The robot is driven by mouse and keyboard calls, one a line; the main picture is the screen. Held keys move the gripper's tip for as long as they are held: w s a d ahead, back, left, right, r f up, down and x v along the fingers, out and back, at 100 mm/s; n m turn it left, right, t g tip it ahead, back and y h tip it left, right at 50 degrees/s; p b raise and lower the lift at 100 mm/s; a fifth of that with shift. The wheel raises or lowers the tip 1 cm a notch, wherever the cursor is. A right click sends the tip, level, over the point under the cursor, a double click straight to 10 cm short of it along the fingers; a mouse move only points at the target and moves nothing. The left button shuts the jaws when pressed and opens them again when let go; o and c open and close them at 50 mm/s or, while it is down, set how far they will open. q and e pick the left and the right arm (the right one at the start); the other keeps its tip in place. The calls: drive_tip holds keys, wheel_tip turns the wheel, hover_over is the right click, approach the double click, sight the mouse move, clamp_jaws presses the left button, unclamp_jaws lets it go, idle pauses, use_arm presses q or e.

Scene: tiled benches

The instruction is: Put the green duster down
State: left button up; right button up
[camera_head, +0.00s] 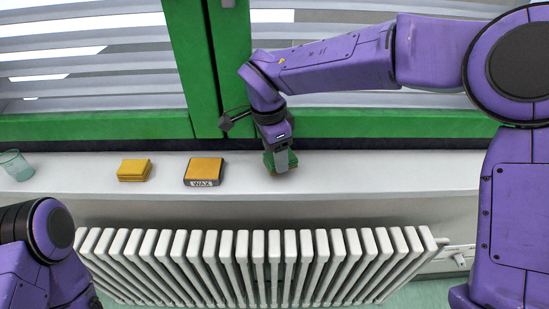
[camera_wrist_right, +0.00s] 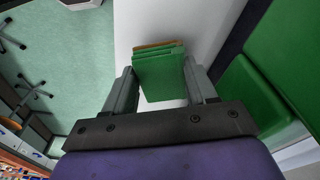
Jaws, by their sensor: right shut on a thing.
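My right gripper (camera_head: 279,163) is low over the white sill and shut on the green duster (camera_head: 268,161). In the right wrist view the folded green duster (camera_wrist_right: 160,78) sits between the two fingers (camera_wrist_right: 161,86). An orange-brown edge (camera_wrist_right: 158,45) shows just beyond the duster there; whether it is part of the duster or a thing under it, I cannot tell. The gripper hides part of the duster in the head view, and I cannot tell whether it touches the sill. Part of my left arm shows at lower left; its gripper is out of view.
The white sill (camera_head: 390,172) is clear to the right of the gripper. The green window frame (camera_head: 350,122) rises behind, and a radiator (camera_head: 258,265) is below.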

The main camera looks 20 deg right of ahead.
sight(270, 160)
drive_tip(key=shift+s+f, duration=0.2)
drive_tip(key=shift+f, duration=0.35)
drive_tip(key=shift+s+f, duration=0.15)
drive_tip(key=shift+f, duration=0.4)
drive_tip(key=shift+w+f, duration=0.2)
drive_tip(key=shift+w, duration=0.05)
drive_tip(key=o, duration=0.9)
drive_tip(key=shift+o, duration=0.2)
drive_tip(key=shift+s, duration=0.1)
wheel_tip(270, 160, up, 12)
drive_tip(key=a, duration=0.1)
drive_tip(key=shift+a+b, duration=0.25)
drive_tip(key=shift+b, duration=0.1)
drive_tip(key=shift+s, duration=0.1)
